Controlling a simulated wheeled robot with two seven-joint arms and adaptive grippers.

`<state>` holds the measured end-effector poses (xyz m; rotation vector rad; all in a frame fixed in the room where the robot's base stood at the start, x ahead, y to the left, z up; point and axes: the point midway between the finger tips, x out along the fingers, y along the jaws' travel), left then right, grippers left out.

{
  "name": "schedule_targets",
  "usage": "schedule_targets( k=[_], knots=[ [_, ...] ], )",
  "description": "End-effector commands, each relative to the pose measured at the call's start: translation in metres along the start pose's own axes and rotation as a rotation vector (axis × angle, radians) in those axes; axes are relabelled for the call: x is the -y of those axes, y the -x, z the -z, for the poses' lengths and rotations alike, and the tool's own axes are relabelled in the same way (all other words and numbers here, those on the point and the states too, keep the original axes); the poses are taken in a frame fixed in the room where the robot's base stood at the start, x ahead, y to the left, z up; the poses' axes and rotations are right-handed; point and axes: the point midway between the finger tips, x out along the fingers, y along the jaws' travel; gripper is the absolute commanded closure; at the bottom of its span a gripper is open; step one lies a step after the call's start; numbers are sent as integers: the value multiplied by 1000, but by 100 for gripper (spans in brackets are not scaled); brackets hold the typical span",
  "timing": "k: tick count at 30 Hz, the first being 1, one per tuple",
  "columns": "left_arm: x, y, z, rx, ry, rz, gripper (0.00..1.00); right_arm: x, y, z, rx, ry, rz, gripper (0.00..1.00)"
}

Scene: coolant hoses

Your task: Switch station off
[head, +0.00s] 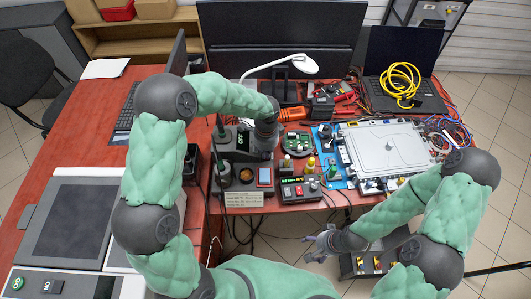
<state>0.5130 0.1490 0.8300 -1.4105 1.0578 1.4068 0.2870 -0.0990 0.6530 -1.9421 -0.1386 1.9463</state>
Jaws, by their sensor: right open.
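A dark station unit (225,150) stands on the red table, left of centre. Small green lettering (241,138) on it seems to read OFF, but it is small. In front are a round orange part (246,174) and a blue-faced part (264,177). My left gripper (266,138) is at the station's right side, pointing down; its fingers are hidden or too dark to separate, and I cannot tell whether it touches anything. My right gripper (317,246) is open and empty, low in front of the table's front edge.
A large metal housing (388,147) lies on a blue mat at right. A white lamp (303,64) and monitor (280,35) stand behind. Cables hang below the edge.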

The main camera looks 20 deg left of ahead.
Motion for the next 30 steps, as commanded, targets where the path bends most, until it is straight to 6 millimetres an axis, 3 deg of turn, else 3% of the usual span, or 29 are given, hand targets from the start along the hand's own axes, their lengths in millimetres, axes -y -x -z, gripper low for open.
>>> schedule_targets(
  k=[7, 18, 24, 30],
  knots=[
    [-3, 41, 7, 1, 1, 3, 100, 11, 30, -1, 0, 0, 0, 25],
    [-2, 113, 7, 0, 3, 6, 100, 17, 47, -2, 0, 0, 0, 25],
    [-2, 133, 6, 0, 4, 4, 100, 18, 52, -2, 0, 0, 0, 25],
    [-2, 138, 6, 0, 4, 4, 100, 19, 52, -2, 0, 0, 0, 25]
  ],
)
